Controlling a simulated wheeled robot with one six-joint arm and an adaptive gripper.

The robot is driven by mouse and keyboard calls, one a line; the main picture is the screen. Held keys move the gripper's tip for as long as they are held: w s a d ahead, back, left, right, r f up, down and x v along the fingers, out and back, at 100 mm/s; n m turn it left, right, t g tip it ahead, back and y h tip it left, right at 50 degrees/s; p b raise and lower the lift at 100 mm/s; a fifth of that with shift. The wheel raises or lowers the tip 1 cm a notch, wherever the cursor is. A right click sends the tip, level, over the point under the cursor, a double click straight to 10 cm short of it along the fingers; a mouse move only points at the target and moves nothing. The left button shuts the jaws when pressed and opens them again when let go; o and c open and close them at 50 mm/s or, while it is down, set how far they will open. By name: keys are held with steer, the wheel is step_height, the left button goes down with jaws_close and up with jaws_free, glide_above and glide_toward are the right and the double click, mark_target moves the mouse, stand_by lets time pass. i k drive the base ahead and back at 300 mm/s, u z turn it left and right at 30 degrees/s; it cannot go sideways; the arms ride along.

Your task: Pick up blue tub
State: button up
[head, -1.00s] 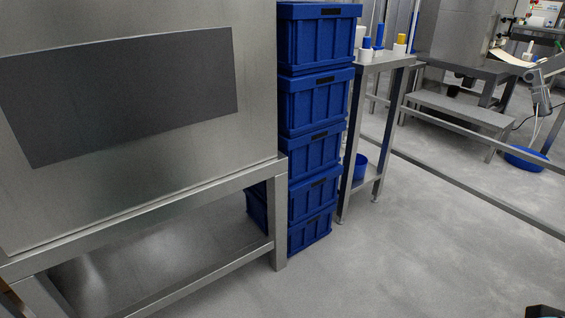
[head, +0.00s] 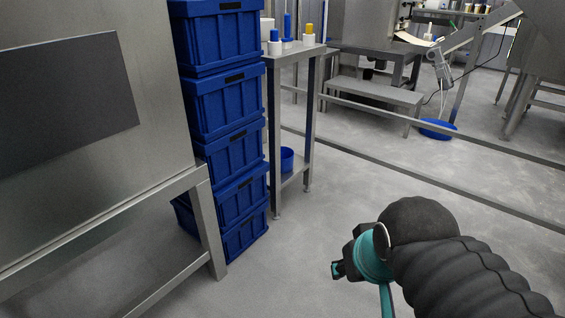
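A round blue tub (head: 437,128) stands on the floor in the back right, beyond the low rails. A second, smaller blue tub (head: 287,160) sits on the lower shelf of the narrow metal stand. I cannot tell which one the task names. My arm, in a black sleeve with teal parts, shows at the lower right. The dark end at its left, which seems to be my gripper (head: 338,270), is small and far from both tubs. Its fingers are not clear enough to tell whether they are open or shut.
A tall stack of blue crates (head: 224,105) stands between a steel cabinet on a frame (head: 100,130) and the narrow stand (head: 312,125). Low metal rails (head: 400,170) cross the floor before a step bench (head: 372,92). The floor in front is clear.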

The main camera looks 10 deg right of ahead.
mark_target(287, 154)
steer(key=u, duration=0.4)
steer(key=i, duration=1.65)
steer(key=u, duration=0.35)
